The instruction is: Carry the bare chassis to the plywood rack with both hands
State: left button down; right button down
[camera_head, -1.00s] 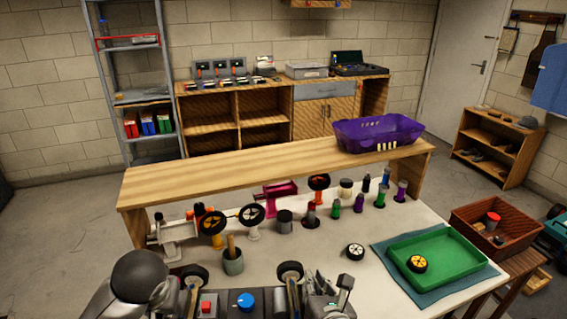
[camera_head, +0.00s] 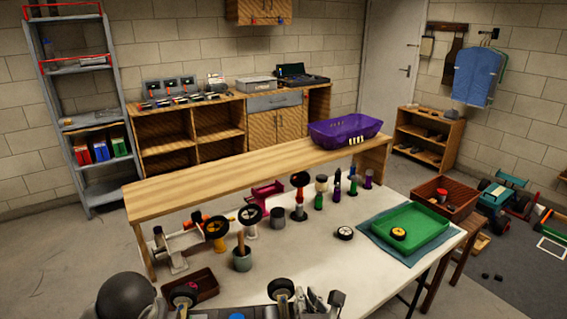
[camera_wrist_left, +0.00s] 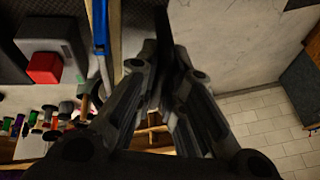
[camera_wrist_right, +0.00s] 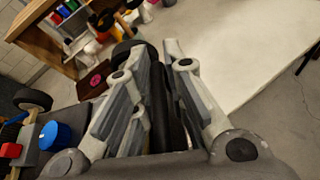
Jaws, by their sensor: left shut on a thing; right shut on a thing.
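The bare chassis (camera_head: 258,311) is a dark grey plate at the bottom edge of the head view, mostly cut off. Black wheels (camera_head: 280,288) show on it. The right wrist view shows its blue knob (camera_wrist_right: 56,135); the left wrist view shows its red block (camera_wrist_left: 44,68) and blue bar (camera_wrist_left: 100,25). My right gripper (camera_head: 335,300) is shut on its right side; its fingers also show in the right wrist view (camera_wrist_right: 160,55). My left gripper (camera_wrist_left: 160,58) is shut on its other side. Several wooden units show; which is the plywood rack I cannot tell.
A white table with a raised wooden shelf (camera_head: 240,172) lies ahead, holding wheels, bottles and a green tray (camera_head: 412,228). Wooden cubbies (camera_head: 165,130) stand behind, a low wooden shelf (camera_head: 445,155) by the door. A teal car (camera_head: 495,195) is on the right floor.

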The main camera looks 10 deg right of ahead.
aim_at(201, 180)
jog(key=j+z, duration=0.3)
jog(key=j, duration=0.4)
jog(key=k+j+z, duration=0.1)
jog(key=j+z, duration=0.2)
jog(key=j, duration=0.35)
jog(key=j+z, duration=0.35)
jog(key=j, duration=0.45)
jog(key=j+z, duration=0.35)
jog(key=j, duration=0.45)
jog(key=j+z, duration=0.25)
jog(key=j, duration=0.45)
jog(key=k+j+z, duration=0.2)
jog(key=j, duration=0.45)
jog(key=i+j, duration=0.05)
jog(key=i, duration=0.05)
